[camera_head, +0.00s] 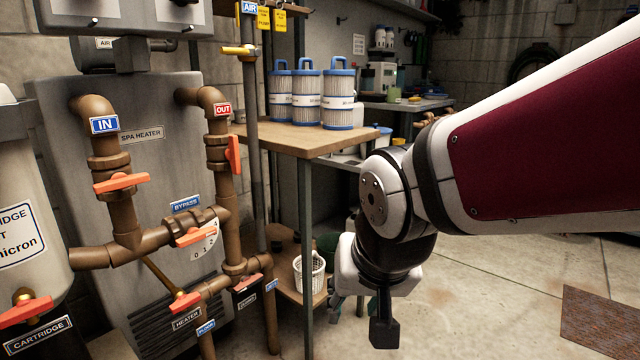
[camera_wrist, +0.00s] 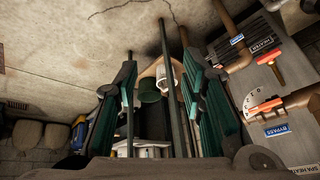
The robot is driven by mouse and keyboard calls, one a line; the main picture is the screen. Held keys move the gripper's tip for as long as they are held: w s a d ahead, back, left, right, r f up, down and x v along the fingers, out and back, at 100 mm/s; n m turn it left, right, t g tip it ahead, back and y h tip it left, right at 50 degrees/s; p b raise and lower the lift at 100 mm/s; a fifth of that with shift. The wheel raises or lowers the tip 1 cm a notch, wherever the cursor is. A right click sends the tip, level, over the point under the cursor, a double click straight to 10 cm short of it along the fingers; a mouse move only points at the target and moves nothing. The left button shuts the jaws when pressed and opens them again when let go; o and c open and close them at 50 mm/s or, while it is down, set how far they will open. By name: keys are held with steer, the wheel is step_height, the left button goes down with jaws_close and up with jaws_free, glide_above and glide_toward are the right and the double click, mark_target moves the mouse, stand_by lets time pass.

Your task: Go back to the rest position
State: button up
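My gripper (camera_wrist: 162,90) is open in the wrist view, its two dark green-padded fingers spread apart with nothing held between them. In the head view my arm reaches in from the upper right and bends down at the wrist. The gripper (camera_head: 338,306) hangs low there, in front of the wooden table's legs, mostly hidden behind my wrist parts. Its finger state is unclear in that view.
Brown pipes with orange valves (camera_head: 194,237) and a grey spa heater (camera_head: 150,155) stand left. A wooden table (camera_head: 305,139) bears several filter cartridges (camera_head: 308,93). A white basket (camera_head: 309,274) sits on its lower shelf. Floor at right is mostly open, with a rusty plate (camera_head: 600,322).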

steer(key=s+d+g+h, duration=0.1)
steer(key=s+d+g, duration=0.1)
steer(key=s+d, duration=0.7)
steer(key=s+d+g, duration=0.3)
steer(key=s+d, duration=0.2)
steer(key=s, duration=0.9)
step_height(320, 180, up, 40)
steer(key=t+p, duration=0.4)
steer(key=p, duration=3.4)
steer(key=shift+d, duration=0.2)
steer(key=shift+f, duration=0.1)
